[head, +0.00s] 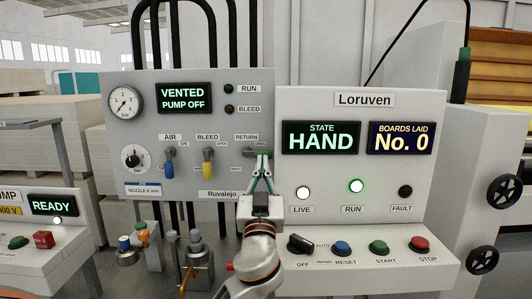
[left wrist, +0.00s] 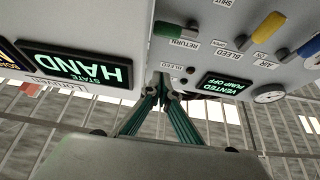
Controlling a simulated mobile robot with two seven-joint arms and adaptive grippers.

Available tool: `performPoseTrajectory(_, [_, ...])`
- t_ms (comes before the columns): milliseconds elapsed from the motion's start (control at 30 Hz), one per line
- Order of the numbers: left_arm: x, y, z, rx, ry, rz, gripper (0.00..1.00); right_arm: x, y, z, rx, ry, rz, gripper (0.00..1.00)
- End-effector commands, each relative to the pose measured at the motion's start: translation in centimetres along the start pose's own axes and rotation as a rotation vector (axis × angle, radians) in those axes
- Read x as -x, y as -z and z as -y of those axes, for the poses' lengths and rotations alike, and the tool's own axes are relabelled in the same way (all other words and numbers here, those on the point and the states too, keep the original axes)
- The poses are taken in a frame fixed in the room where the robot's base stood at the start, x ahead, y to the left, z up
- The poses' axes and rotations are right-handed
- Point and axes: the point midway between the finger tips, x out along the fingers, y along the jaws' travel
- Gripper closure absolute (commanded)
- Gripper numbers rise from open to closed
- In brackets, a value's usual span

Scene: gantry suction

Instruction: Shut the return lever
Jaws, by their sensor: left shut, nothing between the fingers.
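The return lever (head: 263,152) is on the grey Ruvalejo panel, under its RETURN label. Its green handle points sideways to the right, toward the Loruven cabinet. It also shows in the left wrist view (left wrist: 167,30). My left gripper (head: 262,160) is shut and empty, with its green fingers pointing up just below the handle in the head view. In the left wrist view the fingertips (left wrist: 163,86) appear apart from the handle. The fingers partly hide the lever in the head view. My right gripper is not in view.
The blue air lever (head: 169,170) and yellow bleed lever (head: 208,169) hang down to the left. The Loruven cabinet (head: 350,104) stands close on the right, with several buttons on its sloped ledge. Nozzle fittings (head: 196,248) stand at the lower left.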

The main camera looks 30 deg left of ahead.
Motion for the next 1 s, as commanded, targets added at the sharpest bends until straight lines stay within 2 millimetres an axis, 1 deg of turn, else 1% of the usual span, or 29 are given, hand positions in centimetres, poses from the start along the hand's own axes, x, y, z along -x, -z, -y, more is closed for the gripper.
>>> performPoseTrajectory(133, [-0.9,0.2,0.0,-0.001,-0.001,-0.002,1.00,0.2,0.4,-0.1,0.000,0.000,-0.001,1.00])
performPoseTrajectory(233, [-2.3,0.3,0.0,-0.003,0.000,-0.003,1.00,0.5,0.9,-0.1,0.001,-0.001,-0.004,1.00])
performPoseTrajectory(600, [-9.6,0.3,0.0,-0.004,0.000,-0.002,1.00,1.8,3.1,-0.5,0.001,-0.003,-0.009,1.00])
performPoseTrajectory(667, [-10.6,0.3,0.1,-0.005,0.000,-0.001,1.00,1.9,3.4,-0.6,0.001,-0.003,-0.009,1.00])
performPoseTrajectory(700, [-9.8,-1.0,-0.1,-0.006,-0.003,0.005,1.00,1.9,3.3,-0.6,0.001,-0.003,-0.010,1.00])
performPoseTrajectory(800, [-9.2,-2.3,0.0,-0.006,-0.002,0.003,1.00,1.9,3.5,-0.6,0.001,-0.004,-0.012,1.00])
performPoseTrajectory(1000, [-8.7,-3.7,0.0,-0.003,-0.001,0.002,1.00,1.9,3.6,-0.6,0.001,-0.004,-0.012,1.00])
